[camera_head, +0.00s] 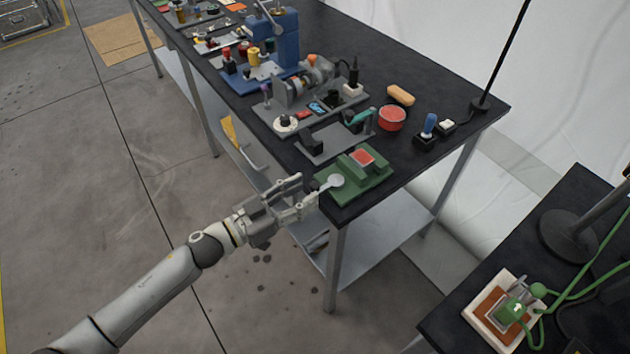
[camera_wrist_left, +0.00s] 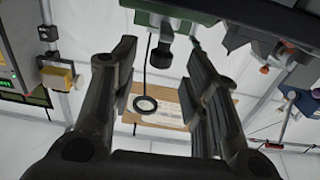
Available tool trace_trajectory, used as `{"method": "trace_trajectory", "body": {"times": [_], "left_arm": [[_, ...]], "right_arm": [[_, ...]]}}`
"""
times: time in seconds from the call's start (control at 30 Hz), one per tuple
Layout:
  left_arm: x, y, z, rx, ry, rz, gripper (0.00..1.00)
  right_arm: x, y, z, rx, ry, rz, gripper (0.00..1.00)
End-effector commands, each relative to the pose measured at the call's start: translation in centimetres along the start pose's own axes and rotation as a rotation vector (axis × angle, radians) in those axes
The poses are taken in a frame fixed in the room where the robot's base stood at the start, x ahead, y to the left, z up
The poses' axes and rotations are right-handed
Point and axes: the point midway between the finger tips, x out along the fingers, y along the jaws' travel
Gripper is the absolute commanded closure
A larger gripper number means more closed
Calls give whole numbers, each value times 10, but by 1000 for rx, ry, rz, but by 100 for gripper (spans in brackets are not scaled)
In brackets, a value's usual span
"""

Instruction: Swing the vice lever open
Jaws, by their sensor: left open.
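The green vice (camera_head: 362,186) sits at the near corner of the black workbench, with a red block in its top. Its lever is a pale, round-ended handle (camera_head: 335,180) on the side facing my left gripper. My left gripper (camera_head: 309,189) is open at the bench edge, with its fingertips close to the lever end. I cannot tell from the head view whether they touch. In the left wrist view, the green body (camera_wrist_left: 172,14) is at the top and a dark knob (camera_wrist_left: 160,52) shows beyond the open fingers (camera_wrist_left: 163,80). My right gripper is out of view.
A grey fixture (camera_head: 335,143), a red round container (camera_head: 392,118) and a blue-handled tool (camera_head: 430,124) stand behind the vice. Several other fixtures line the black workbench (camera_head: 465,108). A second black table with a lamp base (camera_head: 568,235) is at right.

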Motion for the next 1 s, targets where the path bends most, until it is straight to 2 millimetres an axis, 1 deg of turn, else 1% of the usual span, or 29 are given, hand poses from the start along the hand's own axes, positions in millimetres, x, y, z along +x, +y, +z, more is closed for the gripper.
{"method": "trace_trajectory", "body": {"times": [0.03,0.1,0.23,0.4,0.63,0.67,0.97,1.0], "left_arm": [[10,0,-2,-2,2,-1,58],[22,0,-2,-1,1,-1,58],[35,-1,-1,0,0,-2,58],[42,0,0,-1,-1,-2,58],[42,0,1,-1,-1,-2,58],[42,0,1,-1,-1,-2,60],[42,0,1,-1,-1,-2,99],[42,0,1,0,-1,-2,100]], "right_arm": [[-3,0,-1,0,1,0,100],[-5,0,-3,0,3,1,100],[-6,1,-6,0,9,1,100],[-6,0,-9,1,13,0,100],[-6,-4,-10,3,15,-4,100],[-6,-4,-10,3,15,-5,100],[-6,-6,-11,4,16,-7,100],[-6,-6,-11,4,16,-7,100]]}}
